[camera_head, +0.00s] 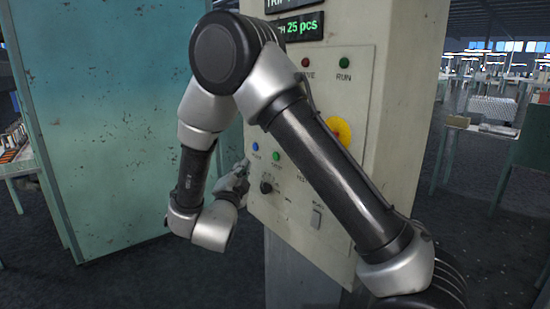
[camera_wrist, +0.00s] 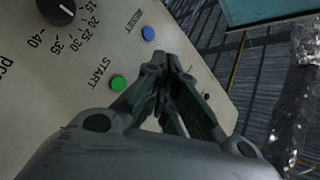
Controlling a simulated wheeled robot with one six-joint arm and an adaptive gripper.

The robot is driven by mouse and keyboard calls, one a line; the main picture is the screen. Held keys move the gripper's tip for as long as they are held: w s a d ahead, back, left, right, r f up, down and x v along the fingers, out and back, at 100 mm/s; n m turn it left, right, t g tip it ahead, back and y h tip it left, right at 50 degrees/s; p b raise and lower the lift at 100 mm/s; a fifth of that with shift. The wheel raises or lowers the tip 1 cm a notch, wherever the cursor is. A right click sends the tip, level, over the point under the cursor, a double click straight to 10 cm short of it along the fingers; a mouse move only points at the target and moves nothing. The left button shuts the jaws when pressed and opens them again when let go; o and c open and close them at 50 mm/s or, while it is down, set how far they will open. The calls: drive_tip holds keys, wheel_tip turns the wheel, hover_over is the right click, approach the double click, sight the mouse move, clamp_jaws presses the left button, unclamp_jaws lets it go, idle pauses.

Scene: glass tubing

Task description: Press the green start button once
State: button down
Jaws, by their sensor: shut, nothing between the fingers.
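The green start button (camera_head: 277,155) is on the front of the pale control cabinet (camera_head: 400,100), right of a blue button (camera_head: 255,146). In the wrist view the green button (camera_wrist: 118,83) sits beside the word START, and the blue button (camera_wrist: 148,33) beside RESET. My gripper (camera_wrist: 158,62) is shut and empty. Its fingertips appear right of the green button and below the blue one in that view. Both buttons are uncovered. In the head view my gripper (camera_head: 240,172) is left of the panel, near the buttons. Whether it touches the panel I cannot tell.
A black dial (camera_head: 267,183) is below the buttons, with a switch (camera_head: 317,217) lower right. Red (camera_head: 305,62) and green (camera_head: 344,62) lamps are higher up. My arm partly hides a yellow part (camera_head: 340,128). A teal cabinet (camera_head: 110,120) stands left.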

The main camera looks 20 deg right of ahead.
drive_tip(key=w+d, duration=0.2)
drive_tip(key=d, duration=0.5)
drive_tip(key=shift+w, duration=0.2)
drive_tip(key=shift+d, duration=0.2)
idle(1.1)
drive_tip(key=shift+w+d, duration=0.1)
drive_tip(key=shift+d, duration=0.2)
drive_tip(key=shift+w+d, duration=0.15)
drive_tip(key=shift+d, duration=0.2)
idle(0.6)
drive_tip(key=shift+a, duration=0.1)
drive_tip(key=shift+s+a, duration=0.3)
drive_tip(key=shift+a, duration=0.35)
drive_tip(key=shift+s+a, duration=0.25)
drive_tip(key=shift+a, duration=0.55)
drive_tip(key=shift+s+a, duration=0.25)
drive_tip(key=shift+a, duration=0.5)
drive_tip(key=shift+s+a, duration=0.25)
drive_tip(key=shift+a, duration=0.55)
